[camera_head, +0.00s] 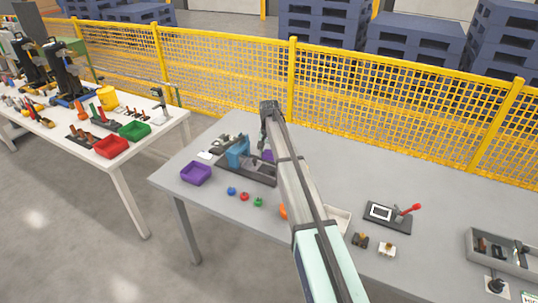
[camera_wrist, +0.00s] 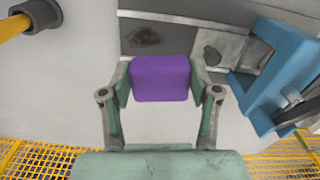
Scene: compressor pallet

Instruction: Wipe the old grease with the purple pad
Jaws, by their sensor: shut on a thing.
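The purple pad (camera_wrist: 160,78) is held between the two fingers of my gripper (camera_wrist: 161,82) in the wrist view. A bit of the purple pad (camera_head: 267,155) also shows beside my arm in the head view. A dark smear, which looks like the old grease (camera_wrist: 146,36), lies on a grey plate (camera_wrist: 185,38) beyond the pad in the wrist view. The pad appears apart from the smear; its height over the plate cannot be told. In the head view my arm hides most of the gripper, and the smear cannot be made out.
A blue fixture (camera_head: 238,151) stands on the grey table (camera_head: 325,177), and close right of the gripper in the wrist view (camera_wrist: 283,70). A purple bin (camera_head: 196,173) and several small coloured knobs (camera_head: 244,196) lie nearby. A yellow mesh fence (camera_head: 385,100) runs behind the table.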

